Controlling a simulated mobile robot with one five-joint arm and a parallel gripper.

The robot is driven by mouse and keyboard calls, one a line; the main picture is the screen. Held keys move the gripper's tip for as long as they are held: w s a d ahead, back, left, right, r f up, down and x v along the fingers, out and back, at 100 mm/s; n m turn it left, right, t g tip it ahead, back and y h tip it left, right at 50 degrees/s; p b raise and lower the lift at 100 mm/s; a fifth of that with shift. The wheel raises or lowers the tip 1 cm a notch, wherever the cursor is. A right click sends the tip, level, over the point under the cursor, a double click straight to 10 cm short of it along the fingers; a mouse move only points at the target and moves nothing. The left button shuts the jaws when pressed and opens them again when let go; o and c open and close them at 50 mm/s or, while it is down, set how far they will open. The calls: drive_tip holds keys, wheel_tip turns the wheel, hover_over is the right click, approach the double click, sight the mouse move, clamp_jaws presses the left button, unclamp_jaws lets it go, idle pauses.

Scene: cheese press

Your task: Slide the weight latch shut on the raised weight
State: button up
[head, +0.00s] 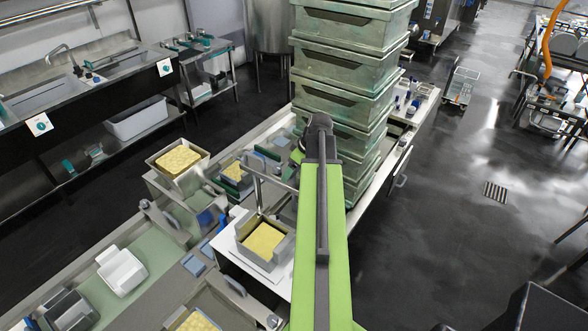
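A cheese press stands on the worktop left of my green arm link. A thin upright post (257,192) with a crossbar rises beside a grey square mould (243,244) holding a yellow cheese block (264,241). I cannot make out the weight latch or tell which part is the raised weight. My arm covers the area just right of the post. Grey and dark parts (262,160) lie behind the post, too small to name. My gripper does not show; only the green link and its dark far joint are visible.
A tall stack of green crates (350,60) stands close behind and right of my arm. Another mould with cheese (178,159) sits left. A white tub (122,269) is on the green work surface at lower left. The dark floor at right is largely open.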

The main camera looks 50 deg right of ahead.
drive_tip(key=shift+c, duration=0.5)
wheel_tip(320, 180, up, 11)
drive_tip(key=p, duration=1.1)
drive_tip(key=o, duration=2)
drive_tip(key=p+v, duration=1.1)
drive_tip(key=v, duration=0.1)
